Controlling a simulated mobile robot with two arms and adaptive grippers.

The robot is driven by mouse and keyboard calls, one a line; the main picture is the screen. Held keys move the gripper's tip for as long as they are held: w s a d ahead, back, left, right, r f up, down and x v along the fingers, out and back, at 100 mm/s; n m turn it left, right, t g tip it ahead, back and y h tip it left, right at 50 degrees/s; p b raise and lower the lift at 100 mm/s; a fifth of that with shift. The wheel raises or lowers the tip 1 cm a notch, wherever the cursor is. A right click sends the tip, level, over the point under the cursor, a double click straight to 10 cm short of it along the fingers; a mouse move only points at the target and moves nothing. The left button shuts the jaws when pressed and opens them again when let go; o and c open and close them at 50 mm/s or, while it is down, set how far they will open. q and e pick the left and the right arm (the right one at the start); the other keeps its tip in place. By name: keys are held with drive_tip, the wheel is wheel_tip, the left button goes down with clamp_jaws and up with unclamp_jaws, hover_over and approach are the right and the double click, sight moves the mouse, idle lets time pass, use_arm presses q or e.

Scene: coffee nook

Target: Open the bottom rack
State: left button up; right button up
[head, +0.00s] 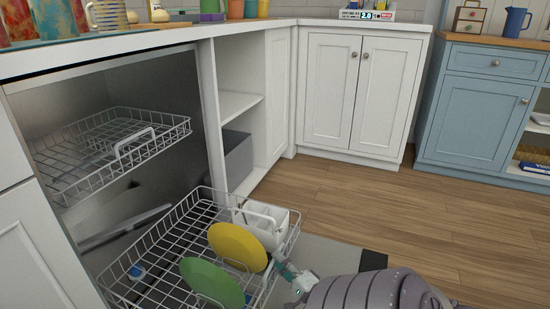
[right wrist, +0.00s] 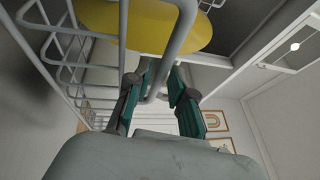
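The bottom rack (head: 171,242) is a white wire rack that extends out of the dishwasher over the lowered door. It holds a yellow plate (head: 238,246), a green plate (head: 211,283) and a white basket (head: 270,226). My right gripper (head: 287,270) is at the rack's front edge, beside the yellow plate. In the right wrist view its teal fingers (right wrist: 162,88) stand apart on either side of a white bar of the rack (right wrist: 184,32), with a gap showing. The yellow plate (right wrist: 160,22) is just beyond. My left gripper is out of view.
The upper rack (head: 105,150) sits inside the dishwasher above. The open door (head: 340,255) lies low over the wooden floor. White cabinets (head: 356,90) and a blue cabinet (head: 470,115) stand behind. The floor at the right (head: 430,205) is clear.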

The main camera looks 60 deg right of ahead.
drive_tip(key=v, duration=1)
